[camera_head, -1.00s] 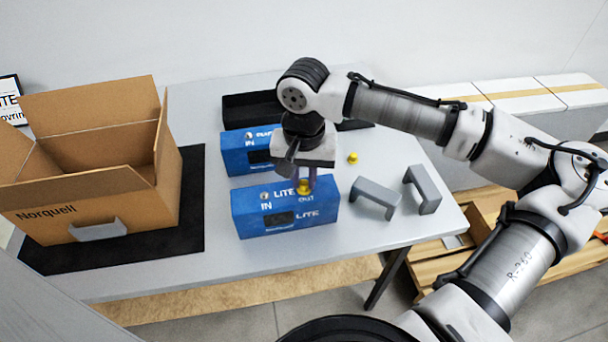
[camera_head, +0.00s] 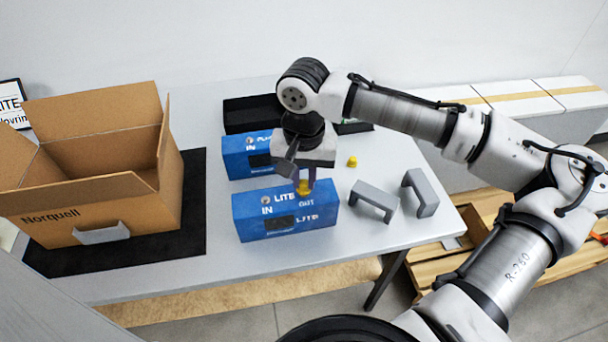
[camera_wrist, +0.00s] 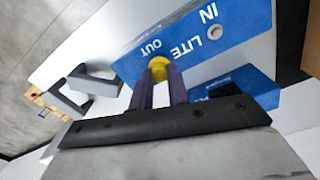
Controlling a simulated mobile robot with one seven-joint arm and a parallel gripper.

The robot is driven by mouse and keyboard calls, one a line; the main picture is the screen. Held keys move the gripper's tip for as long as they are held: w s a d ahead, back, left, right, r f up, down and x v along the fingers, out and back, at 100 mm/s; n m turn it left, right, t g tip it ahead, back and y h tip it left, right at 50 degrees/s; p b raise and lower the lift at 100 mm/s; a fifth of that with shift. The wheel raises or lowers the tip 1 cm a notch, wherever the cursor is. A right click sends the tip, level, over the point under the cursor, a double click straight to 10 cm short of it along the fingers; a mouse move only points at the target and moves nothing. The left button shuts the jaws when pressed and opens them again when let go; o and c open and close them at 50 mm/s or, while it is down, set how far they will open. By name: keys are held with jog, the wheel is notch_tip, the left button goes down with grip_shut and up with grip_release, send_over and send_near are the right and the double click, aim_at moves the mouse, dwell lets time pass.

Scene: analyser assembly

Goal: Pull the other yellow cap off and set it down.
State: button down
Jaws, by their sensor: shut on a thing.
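My gripper (camera_head: 304,187) points down over the front blue analyser box (camera_head: 270,228), at its end marked OUT. Its fingers are shut on a yellow cap (camera_head: 304,190) at the top face of that box. In the wrist view the yellow cap (camera_wrist: 159,68) sits between the purple fingertips, beside the OUT lettering; I cannot tell whether it is still seated. The IN port on the same face shows a bare pale opening (camera_wrist: 214,32). Another yellow cap (camera_head: 352,161) lies loose on the table, right of the gripper.
A second blue box (camera_head: 240,160) stands behind, partly hidden by my gripper. A black tray (camera_head: 245,113) lies at the back. Two grey brackets (camera_head: 374,200) (camera_head: 420,193) stand at right. An open carton (camera_head: 150,205) sits on a black mat (camera_head: 190,235) at left.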

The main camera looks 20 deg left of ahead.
aim_at(304, 182)
jog(key=shift+r+p, duration=2.8)
jog(key=shift+r, duration=0.4)
jog(key=shift+f, duration=0.1)
